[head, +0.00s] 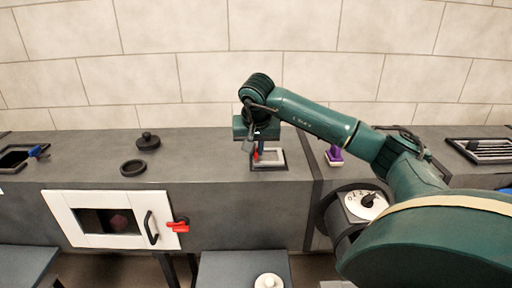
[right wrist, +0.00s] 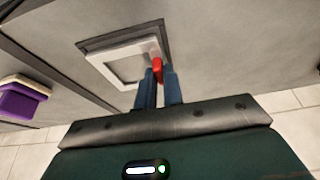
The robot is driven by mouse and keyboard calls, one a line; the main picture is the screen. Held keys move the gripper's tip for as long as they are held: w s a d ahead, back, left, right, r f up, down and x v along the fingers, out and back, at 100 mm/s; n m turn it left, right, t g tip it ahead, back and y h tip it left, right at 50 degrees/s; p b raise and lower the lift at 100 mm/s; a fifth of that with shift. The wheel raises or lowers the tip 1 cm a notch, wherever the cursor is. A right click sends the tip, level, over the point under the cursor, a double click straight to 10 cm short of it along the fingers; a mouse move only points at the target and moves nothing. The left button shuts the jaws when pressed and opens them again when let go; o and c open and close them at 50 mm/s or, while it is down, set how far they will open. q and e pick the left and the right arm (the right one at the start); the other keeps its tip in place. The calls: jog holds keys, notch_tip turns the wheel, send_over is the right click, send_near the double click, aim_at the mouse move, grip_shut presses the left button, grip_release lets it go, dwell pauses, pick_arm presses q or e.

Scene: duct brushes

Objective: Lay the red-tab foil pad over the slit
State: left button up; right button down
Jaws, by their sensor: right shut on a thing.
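My right gripper (head: 258,150) reaches down over the counter with its blue fingers shut on the red tab (head: 256,155). In the right wrist view the red tab (right wrist: 157,66) sits between the two fingertips. Beside the tab is a light square-framed piece (right wrist: 125,62) with a grey middle, which I take as the foil pad; in the head view it shows as a pale square (head: 277,157). A dark square border (right wrist: 92,46) lies around and under it. I cannot tell whether the pad touches the counter. The slit is not visible. My left gripper is not in view.
A purple block with a pale edge (head: 334,155) stands to the right, past a seam in the counter. A dark ring (head: 133,168) and black knob (head: 148,141) lie left. The counter between is clear.

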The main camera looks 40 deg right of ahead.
jog(key=c, duration=1.5)
grip_release()
jog(key=shift+o, duration=0.2)
jog(key=v, duration=1.3)
jog(key=shift+r, duration=0.15)
